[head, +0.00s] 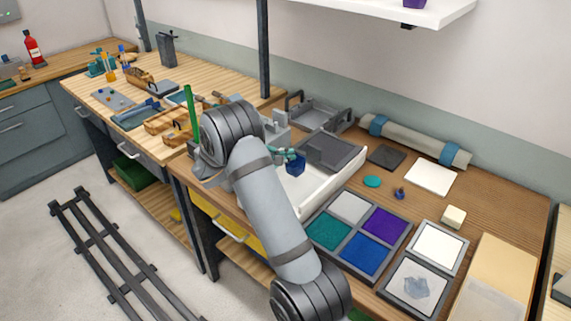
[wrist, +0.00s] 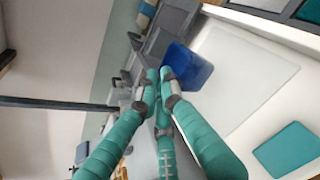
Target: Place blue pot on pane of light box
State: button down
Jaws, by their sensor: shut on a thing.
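The small blue pot (head: 296,166) is held at the fingertips of my gripper (head: 286,155), above a low white box that looks like the light box (head: 337,183). In the wrist view the teal fingers of my gripper (wrist: 164,82) are shut on the blue pot (wrist: 187,68). The pale pane (wrist: 240,85) lies below and to the right of the pot there, inside the white rim. A flat teal square (wrist: 287,150) rests toward the pane's lower right. The pot seems raised; its exact height over the pane is unclear. My arm hides part of the box in the head view.
A grey tray (head: 334,152) stands at the back of the white box. A four-part tray of coloured squares (head: 358,232) stands at its front right. A long roll (head: 415,139) lies along the wall.

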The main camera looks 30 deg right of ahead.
aim_at(285, 166)
jog(key=shift+w+a+f+p, duration=0.15)
jog(key=shift+f+p, duration=0.25)
jog(key=shift+f, duration=1.7)
jog(key=shift+f, duration=0.2)
jog(key=c, duration=1.9)
grip_release()
jog(key=shift+c, duration=0.2)
jog(key=shift+r, duration=0.25)
jog(key=b+v, duration=0.1)
jog(key=v, duration=1.1)
jog(key=shift+f+b, duration=0.1)
jog(key=shift+b, duration=0.25)
